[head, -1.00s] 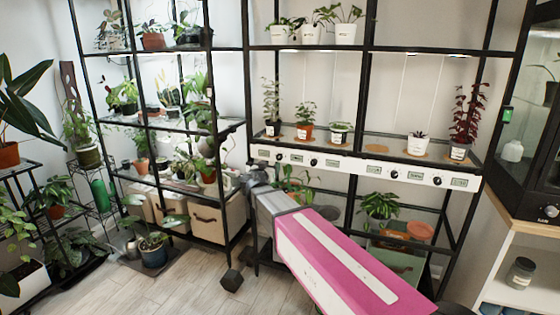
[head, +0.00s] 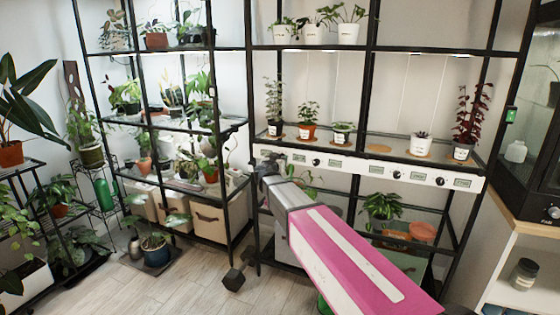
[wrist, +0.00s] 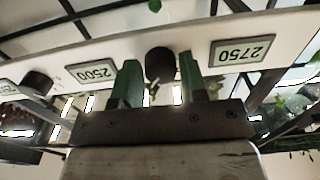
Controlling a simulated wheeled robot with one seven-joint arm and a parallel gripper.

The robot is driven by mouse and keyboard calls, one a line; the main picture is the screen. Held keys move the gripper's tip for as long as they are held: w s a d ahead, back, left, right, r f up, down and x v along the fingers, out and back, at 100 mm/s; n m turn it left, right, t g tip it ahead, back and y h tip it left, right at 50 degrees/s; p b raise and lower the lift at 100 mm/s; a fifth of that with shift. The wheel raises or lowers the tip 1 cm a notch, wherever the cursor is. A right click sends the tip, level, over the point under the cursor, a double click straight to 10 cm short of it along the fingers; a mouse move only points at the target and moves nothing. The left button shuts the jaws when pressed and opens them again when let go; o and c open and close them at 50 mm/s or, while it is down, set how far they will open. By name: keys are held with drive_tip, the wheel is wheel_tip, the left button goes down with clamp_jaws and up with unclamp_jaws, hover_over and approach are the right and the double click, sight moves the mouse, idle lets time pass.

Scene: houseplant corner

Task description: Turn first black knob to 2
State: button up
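The first black knob (wrist: 160,65) sits on the white panel, which shows upside down in the wrist view. It lies between a 2750 label (wrist: 241,50) on the right and a 2500 label (wrist: 91,73) on the left. My gripper (wrist: 160,85) is open, with one green finger on each side of the knob and small gaps between them. I cannot tell whether the fingertips reach past its face. In the head view my gripper (head: 266,168) is at the left end of the white panel (head: 355,168) and hides this knob. The knob's pointer setting is not readable.
Other black knobs (head: 316,162) (head: 397,174) (head: 440,181) line the panel to the right. Potted plants (head: 308,120) stand on the shelf just above. Black shelf posts flank the panel. Open floor (head: 185,275) lies in front of the left rack.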

drive_tip(key=c, duration=0.4)
drive_tip(key=shift+c, duration=0.2)
drive_tip(key=shift+n, duration=3.9)
drive_tip(key=o, duration=0.9)
drive_tip(key=shift+o, duration=0.2)
